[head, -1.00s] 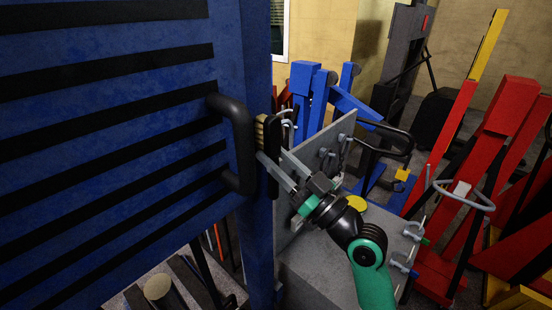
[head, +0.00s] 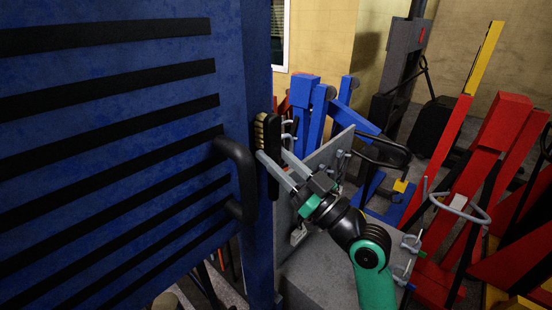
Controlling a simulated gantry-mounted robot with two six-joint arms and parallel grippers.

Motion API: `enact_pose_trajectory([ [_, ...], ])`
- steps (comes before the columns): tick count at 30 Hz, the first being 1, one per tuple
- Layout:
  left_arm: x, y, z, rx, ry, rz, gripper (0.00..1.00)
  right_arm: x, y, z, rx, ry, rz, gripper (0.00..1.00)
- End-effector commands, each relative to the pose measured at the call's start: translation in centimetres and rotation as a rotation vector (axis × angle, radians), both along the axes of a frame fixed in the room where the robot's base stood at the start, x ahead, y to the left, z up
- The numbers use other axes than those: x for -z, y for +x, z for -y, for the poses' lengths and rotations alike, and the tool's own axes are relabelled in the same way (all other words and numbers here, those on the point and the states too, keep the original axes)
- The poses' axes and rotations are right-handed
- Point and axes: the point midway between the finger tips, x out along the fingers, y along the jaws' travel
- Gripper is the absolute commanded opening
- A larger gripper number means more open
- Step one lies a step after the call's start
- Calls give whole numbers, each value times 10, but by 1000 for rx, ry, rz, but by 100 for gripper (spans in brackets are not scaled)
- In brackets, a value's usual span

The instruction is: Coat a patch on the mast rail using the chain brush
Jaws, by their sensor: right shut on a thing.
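The chain brush (head: 273,150) has a long black back and pale tan bristles, and stands roughly upright. My right gripper (head: 272,163) is shut on its back. The bristles face left, toward the blue upright post (head: 257,80), which I take for the mast rail. In the picture the brush overlaps the post's right edge; I cannot tell whether the bristles touch it. No distinct coated patch shows on the post. My left gripper is not in view.
A black handle (head: 240,178) on the blue slatted panel (head: 100,150) sticks out just left of the brush. A grey plate (head: 325,160) and grey block (head: 325,275) stand behind and below my right gripper. Blue and red lifting frames (head: 490,140) crowd the right.

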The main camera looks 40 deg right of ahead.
Motion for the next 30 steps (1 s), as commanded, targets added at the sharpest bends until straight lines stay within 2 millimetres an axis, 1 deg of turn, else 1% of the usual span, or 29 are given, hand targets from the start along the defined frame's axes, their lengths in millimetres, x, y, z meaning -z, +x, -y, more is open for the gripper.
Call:
enact_pose_trajectory([
  [4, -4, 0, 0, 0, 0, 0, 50, -6, 0, 0, 0, -1, 2, 0],
  [13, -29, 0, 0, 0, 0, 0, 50, -37, 2, 0, -1, 0, 2, 0],
  [19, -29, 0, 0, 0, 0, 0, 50, -38, 2, -1, -1, 1, 1, 0],
  [22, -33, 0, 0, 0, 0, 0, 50, -43, 2, -1, -1, 0, 1, 0],
  [30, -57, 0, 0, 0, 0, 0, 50, -72, 1, 0, -1, -1, 1, 0],
])
